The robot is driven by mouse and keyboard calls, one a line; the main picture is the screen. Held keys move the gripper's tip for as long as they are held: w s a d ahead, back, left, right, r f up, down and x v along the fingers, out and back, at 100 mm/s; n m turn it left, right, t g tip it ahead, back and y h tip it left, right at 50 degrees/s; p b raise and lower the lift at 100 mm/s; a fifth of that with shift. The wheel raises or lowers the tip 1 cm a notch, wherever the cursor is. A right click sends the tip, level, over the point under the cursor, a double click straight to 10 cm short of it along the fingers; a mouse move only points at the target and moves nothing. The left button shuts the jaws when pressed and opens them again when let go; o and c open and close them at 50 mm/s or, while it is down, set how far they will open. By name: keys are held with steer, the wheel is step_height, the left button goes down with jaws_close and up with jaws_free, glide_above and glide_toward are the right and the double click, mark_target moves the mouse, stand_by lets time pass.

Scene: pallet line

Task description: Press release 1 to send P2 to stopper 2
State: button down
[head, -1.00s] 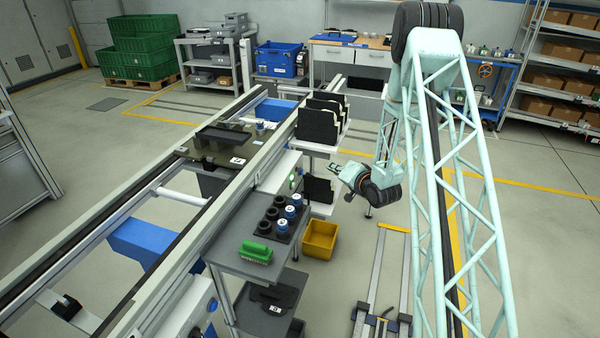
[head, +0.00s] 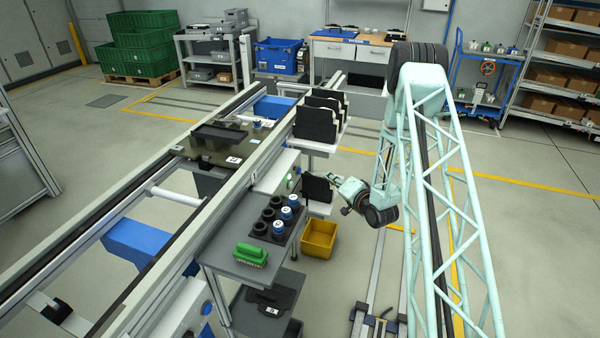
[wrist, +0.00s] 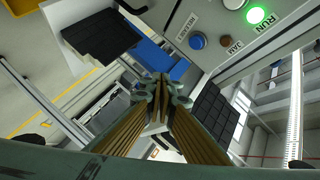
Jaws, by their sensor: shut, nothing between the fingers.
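The blue release button (wrist: 197,41) sits on a grey panel under the word RELEASE in the wrist view; its number is not legible. My gripper (wrist: 161,82) is shut and empty, its fingertips together below and left of the button in the picture and seemingly apart from it. In the head view my gripper (head: 334,179) is right of the conveyor, beside a dark upright plate. A dark pallet (head: 207,156) with a black tray and a white label stands on the conveyor; I cannot read whether it is P2. I cannot make out stopper 2.
A lit green RUN lamp (wrist: 255,15) and a dark JAM lamp (wrist: 225,41) are beside the button. A rack with black plates (head: 316,122), a side table with blue and black parts (head: 228,262) and a yellow bin (head: 319,238) stand right of the conveyor.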

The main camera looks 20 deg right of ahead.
mark_target(299, 171)
steer(key=shift+w+a, duration=0.1)
stand_by(0.3)
steer(key=w+a, duration=0.5)
steer(key=a, duration=0.1)
steer(key=shift+w, duration=0.35)
stand_by(0.3)
steer(key=shift+w+a+b, duration=0.4)
steer(key=shift+w+a, duration=0.2)
steer(key=shift+a, duration=0.2)
stand_by(3.2)
steer(key=shift+s+d, duration=0.1)
steer(key=shift+d, duration=0.05)
steer(key=shift+s+d, duration=0.5)
